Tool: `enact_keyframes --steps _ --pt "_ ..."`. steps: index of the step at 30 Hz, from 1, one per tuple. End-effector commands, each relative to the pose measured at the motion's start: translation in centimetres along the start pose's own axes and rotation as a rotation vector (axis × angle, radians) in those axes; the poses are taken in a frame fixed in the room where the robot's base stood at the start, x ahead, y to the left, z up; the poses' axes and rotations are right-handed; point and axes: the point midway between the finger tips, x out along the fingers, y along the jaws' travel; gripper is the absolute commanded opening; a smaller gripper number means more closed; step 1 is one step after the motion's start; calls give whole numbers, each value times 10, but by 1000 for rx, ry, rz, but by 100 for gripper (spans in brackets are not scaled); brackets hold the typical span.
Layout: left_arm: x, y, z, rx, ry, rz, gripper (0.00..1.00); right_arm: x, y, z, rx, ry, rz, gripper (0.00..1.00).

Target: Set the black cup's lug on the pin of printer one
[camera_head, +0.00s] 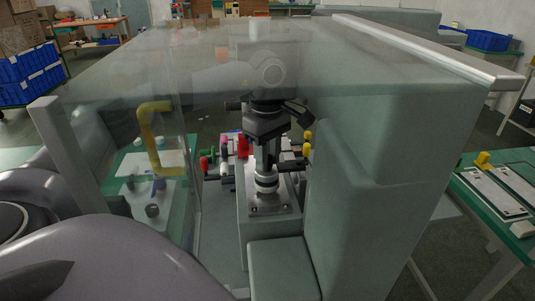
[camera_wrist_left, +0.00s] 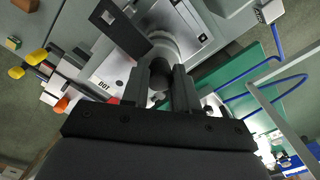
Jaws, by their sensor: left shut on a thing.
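My left gripper (camera_head: 266,162) points down inside printer one (camera_head: 360,130), seen through its clear cover. It is shut on a dark round piece that I take for the black cup (camera_wrist_left: 158,71), between the fingers in the left wrist view. The gripper (camera_wrist_left: 168,88) hides much of it. Below the fingertips in the head view, a pale ringed fixture (camera_head: 267,183) stands on a silver plate (camera_head: 270,206). The pin and the lug cannot be made out, nor whether they touch. My right gripper is not in view.
A clear panel with a yellow handle (camera_head: 154,138) stands left of the gripper. Coloured knobs, one red (camera_head: 243,146), sit close beside the fixture. A dark plate with a square hole (camera_wrist_left: 119,28) is close to the fingers. A white tray (camera_head: 150,160) lies left, behind the panel.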

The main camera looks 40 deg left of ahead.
Motion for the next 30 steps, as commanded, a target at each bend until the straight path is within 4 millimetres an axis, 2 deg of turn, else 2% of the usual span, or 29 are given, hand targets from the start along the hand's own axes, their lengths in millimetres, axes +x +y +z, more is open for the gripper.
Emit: enact_keyframes --steps 28,29,30 --pt "14 0 0 0 0 1 0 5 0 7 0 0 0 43" --pt "13 0 0 0 0 1 38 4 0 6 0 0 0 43" --pt "13 0 0 0 0 0 52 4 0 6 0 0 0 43"
